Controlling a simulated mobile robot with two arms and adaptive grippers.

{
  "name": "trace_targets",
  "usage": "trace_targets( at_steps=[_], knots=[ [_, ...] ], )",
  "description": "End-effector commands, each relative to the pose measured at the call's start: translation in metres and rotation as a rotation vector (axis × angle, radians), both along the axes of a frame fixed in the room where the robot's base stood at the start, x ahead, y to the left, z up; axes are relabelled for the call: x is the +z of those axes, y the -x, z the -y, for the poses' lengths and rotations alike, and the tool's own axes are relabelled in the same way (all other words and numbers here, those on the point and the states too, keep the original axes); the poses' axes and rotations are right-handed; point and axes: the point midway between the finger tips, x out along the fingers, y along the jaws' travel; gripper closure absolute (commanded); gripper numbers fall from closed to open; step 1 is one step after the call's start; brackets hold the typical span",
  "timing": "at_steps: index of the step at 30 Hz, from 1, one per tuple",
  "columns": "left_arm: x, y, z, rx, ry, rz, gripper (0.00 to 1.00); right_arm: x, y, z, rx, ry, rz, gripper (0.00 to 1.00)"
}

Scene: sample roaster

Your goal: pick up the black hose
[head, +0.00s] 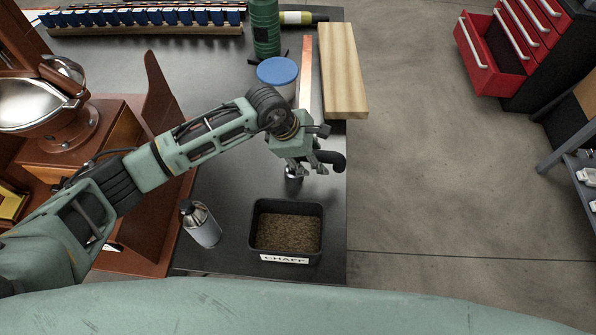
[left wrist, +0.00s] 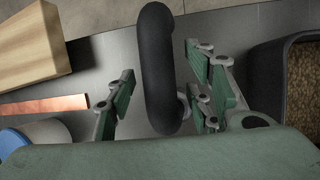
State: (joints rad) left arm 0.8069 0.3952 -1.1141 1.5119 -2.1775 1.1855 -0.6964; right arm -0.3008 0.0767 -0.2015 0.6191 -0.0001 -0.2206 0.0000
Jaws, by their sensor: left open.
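The black hose (left wrist: 156,70) is a short, thick, curved piece on the dark table. In the left wrist view it runs between the fingers of my left gripper (left wrist: 163,100), with a visible gap on the left side and a smaller one on the right. In the head view the hose (head: 335,161) shows beside my left gripper (head: 308,168), partly hidden by it. My left gripper is open. A small metallic part (head: 293,172) shows under it. My right gripper is in neither view.
A chaff bin (head: 288,258) stands in front of the hose, with a metal bottle (head: 201,224) to its left. A wooden block (head: 342,70), a copper strip (head: 305,70) and a blue-lidded jar (head: 277,72) lie behind. The table's right edge is close to the hose.

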Motion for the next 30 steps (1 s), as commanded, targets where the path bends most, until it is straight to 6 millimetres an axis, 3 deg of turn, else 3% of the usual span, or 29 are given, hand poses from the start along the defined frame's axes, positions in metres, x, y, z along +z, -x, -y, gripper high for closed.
trace_targets(
  at_steps=[17,26,30],
  knots=[
    [0.0,0.0,0.0,0.001,0.0,0.0,0.99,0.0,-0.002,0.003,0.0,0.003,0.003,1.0],
    [0.002,-0.001,0.0,0.001,0.001,0.002,1.0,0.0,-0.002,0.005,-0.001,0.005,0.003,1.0],
    [0.015,-0.002,0.0,0.0,0.002,0.006,1.0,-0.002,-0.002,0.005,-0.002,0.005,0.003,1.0]
  ],
)
